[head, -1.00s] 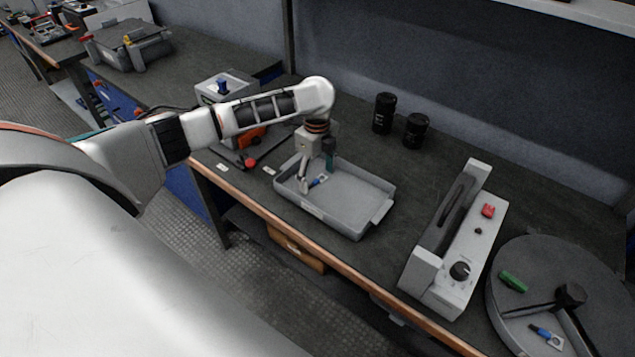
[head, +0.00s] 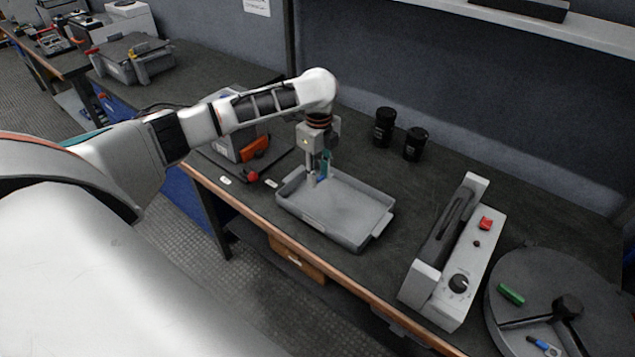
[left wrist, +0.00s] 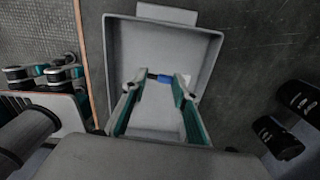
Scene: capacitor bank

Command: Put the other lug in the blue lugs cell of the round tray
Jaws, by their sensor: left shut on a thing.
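My left gripper (head: 319,178) points down into the left end of the grey rectangular tray (head: 372,232). It is shut on a lug with a blue sleeve (left wrist: 164,79), which shows between the fingertips in the left wrist view. The round tray (head: 497,268) stands at the lower right, partly cut off by the frame. Another blue lug (head: 541,344) lies in its front cell, and a green piece (head: 511,294) lies in another cell.
A grey device with a dial and red button (head: 450,292) stands between the two trays. Two black cylinders (head: 384,127) stand behind the rectangular tray. The bench between tray and cylinders is clear.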

